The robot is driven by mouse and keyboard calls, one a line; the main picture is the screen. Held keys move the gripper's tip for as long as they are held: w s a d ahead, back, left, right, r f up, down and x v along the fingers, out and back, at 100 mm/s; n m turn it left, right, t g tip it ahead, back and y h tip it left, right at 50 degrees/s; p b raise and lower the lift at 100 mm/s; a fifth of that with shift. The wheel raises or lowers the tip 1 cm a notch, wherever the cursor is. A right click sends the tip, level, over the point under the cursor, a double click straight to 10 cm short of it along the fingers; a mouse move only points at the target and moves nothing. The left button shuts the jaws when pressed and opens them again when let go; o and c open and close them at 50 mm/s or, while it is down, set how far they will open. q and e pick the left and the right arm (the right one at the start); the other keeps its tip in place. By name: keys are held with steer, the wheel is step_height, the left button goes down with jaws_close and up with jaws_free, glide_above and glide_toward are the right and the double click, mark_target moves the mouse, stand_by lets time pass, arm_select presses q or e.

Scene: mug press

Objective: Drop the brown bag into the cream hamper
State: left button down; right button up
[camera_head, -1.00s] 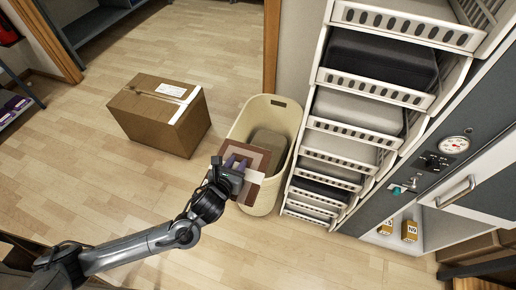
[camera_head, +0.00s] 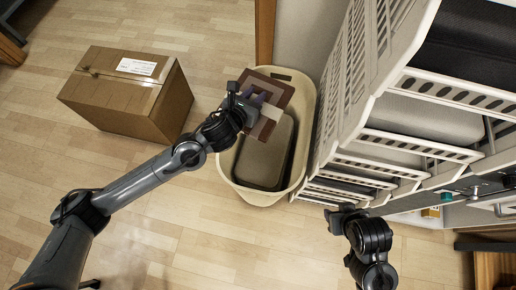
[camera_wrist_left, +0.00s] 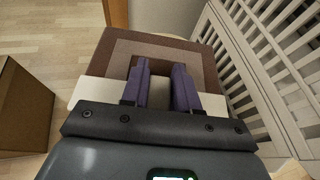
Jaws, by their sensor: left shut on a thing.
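The brown bag (camera_head: 282,90) is a flat, square-looking thing with brown and tan nested bands. My left gripper (camera_head: 254,99) is shut on it and holds it over the back left part of the cream hamper (camera_head: 225,168). In the left wrist view the bag (camera_wrist_left: 104,62) sits at the purple fingers (camera_wrist_left: 163,78), with a pale strip beside it. The hamper is open-topped, and a grey-brown padded thing (camera_head: 262,158) lies inside. The bag hides part of the hamper's back rim. My right gripper (camera_head: 342,218) is at the lower right; its jaws are unclear.
A closed cardboard box (camera_head: 125,95) stands on the wooden floor left of the hamper. A white rack of slatted trays (camera_head: 400,140) rises close to the hamper's right side. The floor in front of the hamper is clear.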

mark_target(267, 100)
arm_select(q)
steer(key=shift+d+f+h+b, duration=0.3)
steer(key=shift+d+f+b, duration=0.15)
steer(key=shift+d, duration=0.4)
steer(key=shift+d+m, duration=0.35)
steer(key=shift+m, duration=0.05)
steer(key=shift+w+d+f+h+b, duration=0.15)
steer(key=shift+d+h+b, duration=0.2)
steer(key=shift+b, duration=0.2)
steer(key=shift+d+f+b, duration=0.1)
steer(key=shift+f+b, duration=0.25)
steer(key=shift+f, duration=0.2)
steer(key=shift+f+b, duration=1.5)
steer(key=shift+f, duration=0.8)
arm_select(e)
step_height(267, 100, down, 7)
steer(key=shift+s+a, duration=0.15)
arm_select(q)
steer(key=c, duration=0.8)
jaws_free()
